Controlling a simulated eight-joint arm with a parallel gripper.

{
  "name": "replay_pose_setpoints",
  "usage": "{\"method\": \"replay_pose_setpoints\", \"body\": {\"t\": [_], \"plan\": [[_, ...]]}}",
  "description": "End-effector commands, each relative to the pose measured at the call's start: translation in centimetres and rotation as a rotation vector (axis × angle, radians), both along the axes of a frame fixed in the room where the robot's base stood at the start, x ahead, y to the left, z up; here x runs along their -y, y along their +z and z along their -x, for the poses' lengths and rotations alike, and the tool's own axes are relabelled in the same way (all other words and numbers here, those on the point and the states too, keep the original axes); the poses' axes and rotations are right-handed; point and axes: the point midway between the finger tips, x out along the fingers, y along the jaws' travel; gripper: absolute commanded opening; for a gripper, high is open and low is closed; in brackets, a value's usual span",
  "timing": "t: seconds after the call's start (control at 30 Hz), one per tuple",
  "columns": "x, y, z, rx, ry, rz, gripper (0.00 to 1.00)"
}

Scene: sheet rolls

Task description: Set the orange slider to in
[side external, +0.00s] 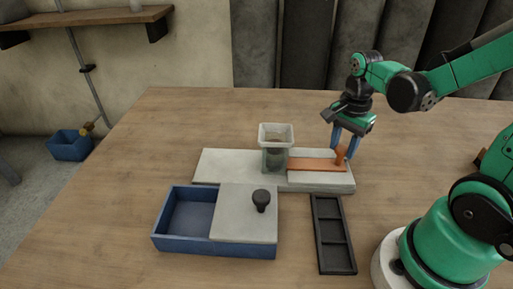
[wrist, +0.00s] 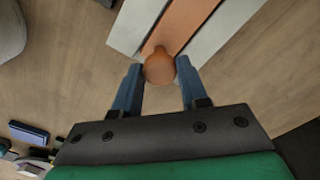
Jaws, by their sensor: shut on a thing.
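The orange slider (side external: 318,164) is a flat strip lying in a channel of the light grey base, with an upright orange knob (side external: 341,155) at its right end. Its left end reaches the foot of the square hopper (side external: 276,139). My gripper (side external: 345,150) points down at the knob, with its blue fingers on either side of it. In the wrist view the round knob top (wrist: 159,68) sits between the fingertips, and the strip (wrist: 186,20) runs away from it. My gripper is shut on the knob. The contact faces are partly hidden.
A blue box (side external: 180,238) with a grey lid (side external: 235,226) and black knob (side external: 261,197) stands in front of the base. A black compartment tray (side external: 328,262) lies to its right. The table behind the base is clear.

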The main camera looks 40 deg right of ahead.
Motion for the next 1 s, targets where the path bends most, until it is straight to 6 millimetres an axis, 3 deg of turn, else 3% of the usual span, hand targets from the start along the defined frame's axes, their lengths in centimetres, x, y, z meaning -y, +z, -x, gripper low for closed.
{"method": "replay_pose_setpoints", "body": {"t": [0.77, 1.0], "plan": [[0.0, 0.0, 0.0, 0.000, 0.000, 0.000, 0.00], [-2.1, 0.0, -2.3, -0.002, 0.005, 0.001, 0.00]]}}
